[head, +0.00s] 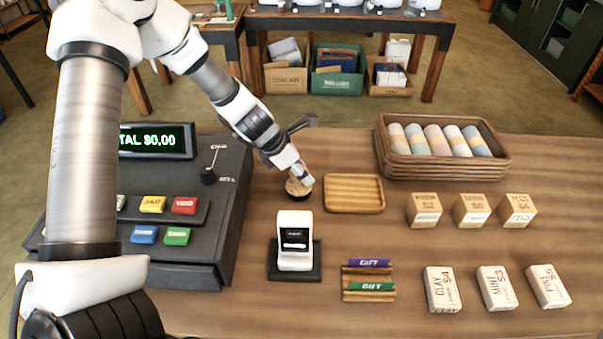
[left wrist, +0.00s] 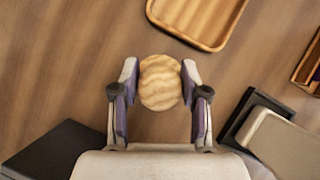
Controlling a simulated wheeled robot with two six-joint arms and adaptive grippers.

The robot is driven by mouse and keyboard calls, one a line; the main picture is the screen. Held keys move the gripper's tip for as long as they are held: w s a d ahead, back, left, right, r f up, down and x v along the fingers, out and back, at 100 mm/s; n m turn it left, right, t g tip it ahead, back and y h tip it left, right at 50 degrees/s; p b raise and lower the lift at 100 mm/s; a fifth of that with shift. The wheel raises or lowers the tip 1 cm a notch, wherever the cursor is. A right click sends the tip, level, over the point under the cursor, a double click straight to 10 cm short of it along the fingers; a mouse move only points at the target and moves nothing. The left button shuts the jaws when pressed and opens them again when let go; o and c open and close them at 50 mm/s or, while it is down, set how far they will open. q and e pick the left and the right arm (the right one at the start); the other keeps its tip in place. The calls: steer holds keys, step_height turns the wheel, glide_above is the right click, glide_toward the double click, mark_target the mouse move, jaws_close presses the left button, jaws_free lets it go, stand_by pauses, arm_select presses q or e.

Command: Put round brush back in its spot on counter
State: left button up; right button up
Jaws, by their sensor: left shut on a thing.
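The round brush (head: 295,187) has a round light-wood top and a dark lower part. It is at the counter's middle, just left of the wooden tray (head: 355,177), upright. My left gripper (head: 303,175) comes down over it and is shut on it. In the left wrist view the brush's wood top (left wrist: 160,82) sits between the two fingers of the left gripper (left wrist: 160,85). Whether the brush's underside touches the counter (head: 360,225) is hard to tell. My right gripper is not in view.
A cash register (head: 215,240) stands left of the brush, and a white card terminal (head: 295,245) stands in front. A basket of rolled cloths (head: 390,172) is at the back right. Wooden blocks (head: 425,211), soap boxes (head: 442,289) and a gift-card holder (head: 369,295) fill the right and front.

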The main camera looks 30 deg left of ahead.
arm_select(q)
steer(key=shift+w+f, duration=0.1)
steer(key=shift+f, duration=0.4)
steer(key=shift+r, duration=0.2)
steer(key=shift+c, duration=0.5)
steer(key=shift+f, duration=0.25)
steer(key=o, duration=1.2)
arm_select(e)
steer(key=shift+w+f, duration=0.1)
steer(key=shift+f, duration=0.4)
arm_select(q)
steer(key=p+v, duration=1.2)
steer(key=p, duration=0.3)
steer(key=shift+r+p, duration=0.3)
steer(key=shift+p, duration=0.1)
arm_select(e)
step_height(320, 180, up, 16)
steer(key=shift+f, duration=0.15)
